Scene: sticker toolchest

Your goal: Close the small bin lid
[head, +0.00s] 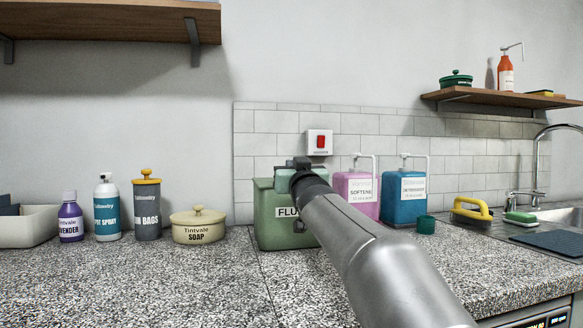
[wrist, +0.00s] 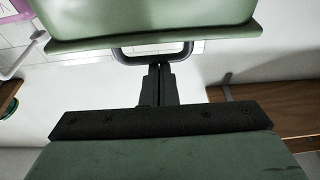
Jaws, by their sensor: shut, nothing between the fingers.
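The small green bin (head: 272,215) stands on the counter near the middle of the head view. Its front label reads "FLU", with the rest hidden behind my arm. My gripper (head: 298,165) is at the top of the bin and hides much of its lid area, so I cannot tell there how far the lid is open. In the wrist view my gripper (wrist: 159,68) is shut and empty, its fingertips close to a dark loop handle (wrist: 123,55) below a light green edge (wrist: 190,36). I cannot tell whether they touch.
A pink dispenser (head: 355,190) and a blue dispenser (head: 404,200) stand right of the bin. A cream soap pot (head: 199,228) and several bottles stand left. A red switch (head: 320,142) is on the wall behind. The front left counter (head: 130,285) is clear.

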